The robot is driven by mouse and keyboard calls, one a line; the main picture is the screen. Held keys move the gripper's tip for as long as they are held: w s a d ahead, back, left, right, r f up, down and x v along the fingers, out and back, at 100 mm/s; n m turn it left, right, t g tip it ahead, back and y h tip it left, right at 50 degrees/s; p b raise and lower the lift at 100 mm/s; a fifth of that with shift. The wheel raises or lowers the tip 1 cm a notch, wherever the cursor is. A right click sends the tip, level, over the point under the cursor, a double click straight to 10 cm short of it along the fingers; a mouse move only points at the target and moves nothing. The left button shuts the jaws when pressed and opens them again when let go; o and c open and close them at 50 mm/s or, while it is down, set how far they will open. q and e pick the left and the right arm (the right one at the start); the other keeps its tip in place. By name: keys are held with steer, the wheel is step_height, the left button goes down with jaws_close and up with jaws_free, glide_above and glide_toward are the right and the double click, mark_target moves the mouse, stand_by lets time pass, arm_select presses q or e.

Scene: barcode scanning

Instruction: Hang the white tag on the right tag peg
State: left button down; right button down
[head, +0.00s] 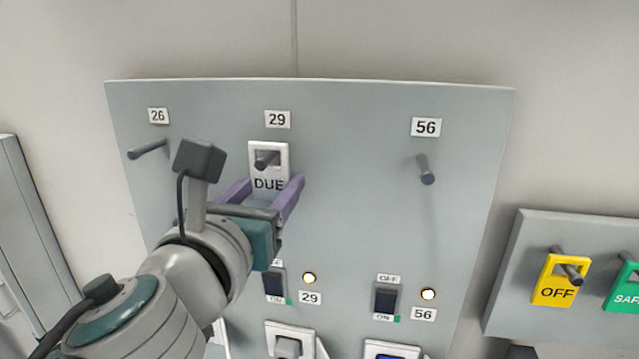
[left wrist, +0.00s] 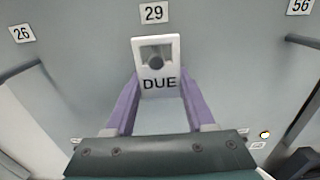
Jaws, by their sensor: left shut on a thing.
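The white tag (head: 283,160), marked DUE, is at the middle peg (head: 264,161) under label 29. That peg's end shows in the tag's window. My left gripper (head: 270,187) is shut on the tag's lower part, with one purple finger at each side. In the left wrist view the tag (left wrist: 157,84) stands upright between the fingertips (left wrist: 160,76), and the dark peg end (left wrist: 156,62) shows in its window. The right tag peg (head: 427,170), under label 56, is bare. My right gripper is not in view.
The left peg (head: 147,149) under label 26 is bare. Switches (head: 386,298) and lit lamps (head: 428,294) sit lower on the grey panel (head: 355,215). A yellow OFF tag (head: 560,280) and a green tag (head: 624,288) hang at the right. The panel between the middle and right pegs is clear.

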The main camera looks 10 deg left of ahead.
arm_select(q)
steer(key=shift+s, duration=0.2)
stand_by(0.5)
steer(key=shift+s, duration=0.7)
steer(key=shift+s, duration=0.15)
stand_by(0.5)
steer(key=shift+s+a+p, duration=0.1)
steer(key=shift+s+p, duration=0.25)
steer(key=shift+s, duration=1.35)
steer(key=shift+s, duration=0.1)
glide_toward(270, 188)
steer(key=shift+s+b, duration=0.4)
steer(key=shift+s, duration=0.2)
stand_by(0.6)
